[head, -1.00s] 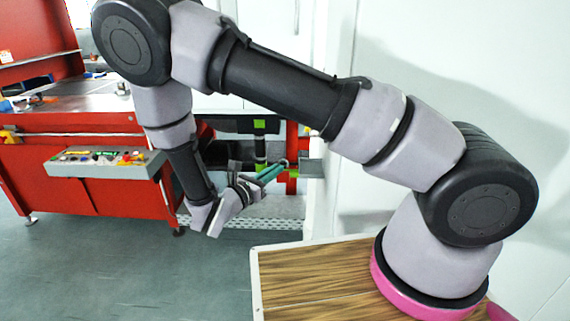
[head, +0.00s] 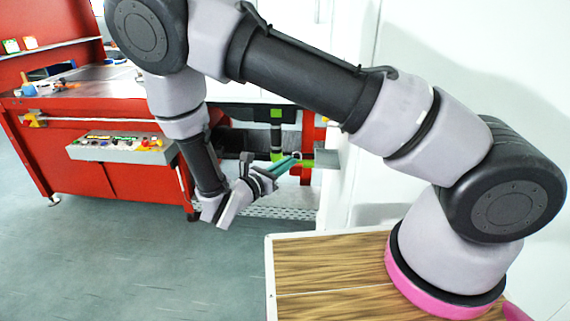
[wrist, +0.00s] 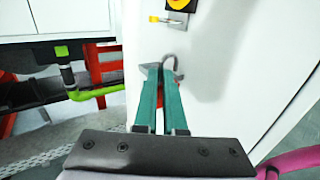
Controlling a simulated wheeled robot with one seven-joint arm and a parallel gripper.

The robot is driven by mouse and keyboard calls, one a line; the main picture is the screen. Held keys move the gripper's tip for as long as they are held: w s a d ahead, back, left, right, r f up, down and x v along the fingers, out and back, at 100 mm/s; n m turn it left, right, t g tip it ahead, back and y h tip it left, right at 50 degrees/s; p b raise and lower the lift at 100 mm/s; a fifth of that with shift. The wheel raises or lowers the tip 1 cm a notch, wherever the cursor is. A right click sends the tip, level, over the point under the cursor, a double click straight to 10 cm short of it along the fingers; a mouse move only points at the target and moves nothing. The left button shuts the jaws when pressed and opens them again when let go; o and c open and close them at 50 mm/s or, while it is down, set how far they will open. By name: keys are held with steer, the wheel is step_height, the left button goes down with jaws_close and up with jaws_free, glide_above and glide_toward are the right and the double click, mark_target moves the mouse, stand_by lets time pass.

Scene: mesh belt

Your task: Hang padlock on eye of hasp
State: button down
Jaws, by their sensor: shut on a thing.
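A small brass and grey fitting (wrist: 168,19), apparently the hasp, is on the pale panel above the padlock in the wrist view. The padlock looks apart from it. The hasp cannot be made out in the head view.
A yellow plate with a round knob (wrist: 182,4) is just above the fitting. The pale panel (wrist: 215,60) is otherwise bare. A green pipe (wrist: 95,92) and red frame (wrist: 105,65) stand left. A red machine (head: 100,185) with a control panel (head: 122,147) is at left.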

mark_target(300, 164)
steer(key=shift+s+d, duration=0.2)
steer(key=shift+d, duration=0.75)
steer(key=shift+s+d, duration=0.15)
steer(key=shift+d, duration=0.8)
steer(key=w+d+r, duration=0.1)
steer(key=w+r, duration=0.2)
steer(key=w, duration=0.4)
steer(key=w+d+r, duration=0.1)
steer(key=w+r, duration=0.1)
steer(key=w, duration=0.5)
steer(key=shift+w+d+r, duration=0.15)
steer(key=shift+d+r, duration=0.25)
stand_by(0.7)
steer(key=shift+d, duration=0.15)
stand_by(0.4)
steer(key=shift+s+d, duration=0.2)
steer(key=shift+d, duration=0.65)
steer(key=shift+d, duration=0.15)
steer(key=shift+s+d, duration=0.15)
steer(key=shift+d, duration=0.5)
steer(key=shift+s+d, duration=0.15)
steer(key=shift+d, duration=0.5)
steer(key=shift+f, duration=0.1)
